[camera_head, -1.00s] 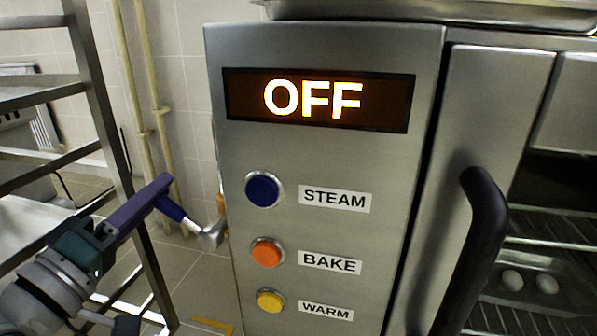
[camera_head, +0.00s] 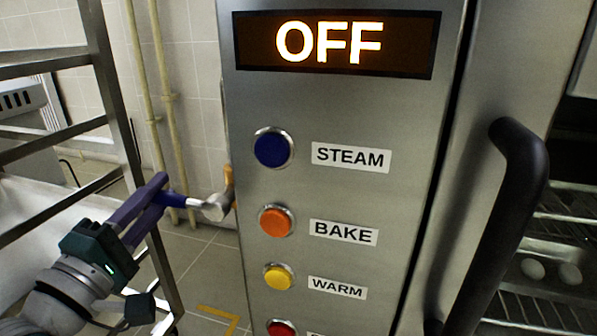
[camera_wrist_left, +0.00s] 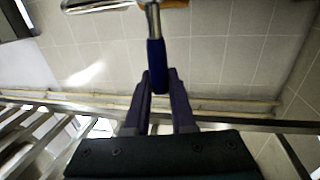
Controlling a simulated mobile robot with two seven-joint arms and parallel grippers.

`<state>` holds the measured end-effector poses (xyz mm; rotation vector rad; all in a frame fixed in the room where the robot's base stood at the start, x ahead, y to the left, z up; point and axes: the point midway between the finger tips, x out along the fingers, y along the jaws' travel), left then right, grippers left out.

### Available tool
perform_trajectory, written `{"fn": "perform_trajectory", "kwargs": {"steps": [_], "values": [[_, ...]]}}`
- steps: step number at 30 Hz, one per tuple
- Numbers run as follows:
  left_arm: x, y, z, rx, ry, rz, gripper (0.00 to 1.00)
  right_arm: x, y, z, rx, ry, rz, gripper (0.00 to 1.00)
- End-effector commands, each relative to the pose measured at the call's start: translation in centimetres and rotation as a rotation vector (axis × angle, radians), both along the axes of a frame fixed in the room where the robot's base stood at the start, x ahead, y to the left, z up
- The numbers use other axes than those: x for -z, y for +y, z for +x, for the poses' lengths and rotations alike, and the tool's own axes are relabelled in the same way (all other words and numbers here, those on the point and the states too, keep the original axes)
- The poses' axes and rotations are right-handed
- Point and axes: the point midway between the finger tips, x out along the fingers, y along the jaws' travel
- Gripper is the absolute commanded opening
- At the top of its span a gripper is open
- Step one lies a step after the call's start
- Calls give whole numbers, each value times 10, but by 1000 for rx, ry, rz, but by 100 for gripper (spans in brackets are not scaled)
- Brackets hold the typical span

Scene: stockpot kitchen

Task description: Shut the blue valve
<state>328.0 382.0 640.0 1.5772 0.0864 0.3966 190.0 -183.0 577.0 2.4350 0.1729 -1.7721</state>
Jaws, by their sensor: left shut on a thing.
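The blue valve handle (camera_head: 175,200) sticks out to the left of a silver valve body (camera_head: 215,207) beside the left side of the steel oven panel. My left gripper (camera_head: 160,192) comes in from the lower left and is shut on the outer end of the blue handle. In the left wrist view the blue handle (camera_wrist_left: 156,62) stands between the two purple fingers of my left gripper (camera_wrist_left: 158,82). Its silver stem runs up toward a pipe at the top edge. The fingers hide part of the handle. My right gripper is not in view.
The oven control panel (camera_head: 350,105) reads OFF, with STEAM (camera_head: 273,147), BAKE (camera_head: 276,220) and WARM (camera_head: 278,276) buttons. A black door handle (camera_head: 505,220) juts out at right. A metal rack (camera_head: 115,110) stands at left, close to my left arm. Pipes (camera_head: 160,95) run up the tiled wall.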

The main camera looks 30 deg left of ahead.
Motion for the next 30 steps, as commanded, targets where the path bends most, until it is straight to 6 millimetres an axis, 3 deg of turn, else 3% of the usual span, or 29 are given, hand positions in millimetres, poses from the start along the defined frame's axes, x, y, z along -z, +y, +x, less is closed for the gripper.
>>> {"fn": "perform_trajectory", "kwargs": {"steps": [13,14,16,25,30], "values": [[3,0,0,1,2,-14,0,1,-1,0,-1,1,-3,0],[3,0,0,1,2,-14,26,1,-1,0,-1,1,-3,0],[3,0,0,0,2,-13,34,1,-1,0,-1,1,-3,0],[2,-1,-2,0,1,-11,35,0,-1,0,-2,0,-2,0],[6,-8,-24,0,5,-12,35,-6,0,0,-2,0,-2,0]]}}
